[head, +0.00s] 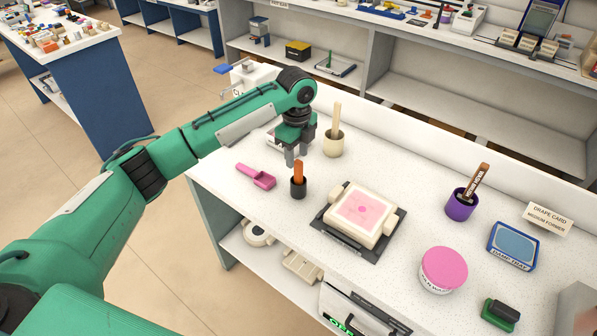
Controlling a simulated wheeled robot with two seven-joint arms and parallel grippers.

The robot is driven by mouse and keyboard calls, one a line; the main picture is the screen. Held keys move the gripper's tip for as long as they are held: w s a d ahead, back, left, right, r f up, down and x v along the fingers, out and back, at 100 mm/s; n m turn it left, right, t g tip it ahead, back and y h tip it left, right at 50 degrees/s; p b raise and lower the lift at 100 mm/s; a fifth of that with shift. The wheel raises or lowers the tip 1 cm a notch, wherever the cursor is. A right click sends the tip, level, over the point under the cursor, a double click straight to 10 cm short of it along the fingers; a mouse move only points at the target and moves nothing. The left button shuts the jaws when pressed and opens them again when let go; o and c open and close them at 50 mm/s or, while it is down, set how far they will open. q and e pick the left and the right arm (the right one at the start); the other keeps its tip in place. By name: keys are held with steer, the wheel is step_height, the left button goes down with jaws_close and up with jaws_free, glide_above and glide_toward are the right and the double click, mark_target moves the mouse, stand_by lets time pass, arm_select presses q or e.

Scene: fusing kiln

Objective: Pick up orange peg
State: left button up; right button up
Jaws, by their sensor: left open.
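The orange peg (298,171) stands upright in a small black cup (298,189) on the white speckled worktop, near its left front edge. My left gripper (295,158) hangs just above and behind the peg, fingers pointing down. It is open and appears empty. Whether its fingertips touch the peg's top cannot be told. My right gripper is not in view.
A pink scoop (257,177) lies left of the cup. A cream mould on a dark mat (358,214), a purple cup (460,206) and a pink-lidded jar (443,270) stand to the right on the worktop (420,185).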

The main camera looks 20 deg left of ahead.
mark_target(298, 161)
arm_select(q)
steer(key=shift+f, duration=0.35)
step_height(298, 161, down, 4)
steer(key=shift+w+d+r+p, duration=0.1)
steer(key=shift+d+r+p, duration=0.1)
steer(key=shift+p, duration=0.8)
steer(key=shift+f, duration=0.5)
jaws_close()
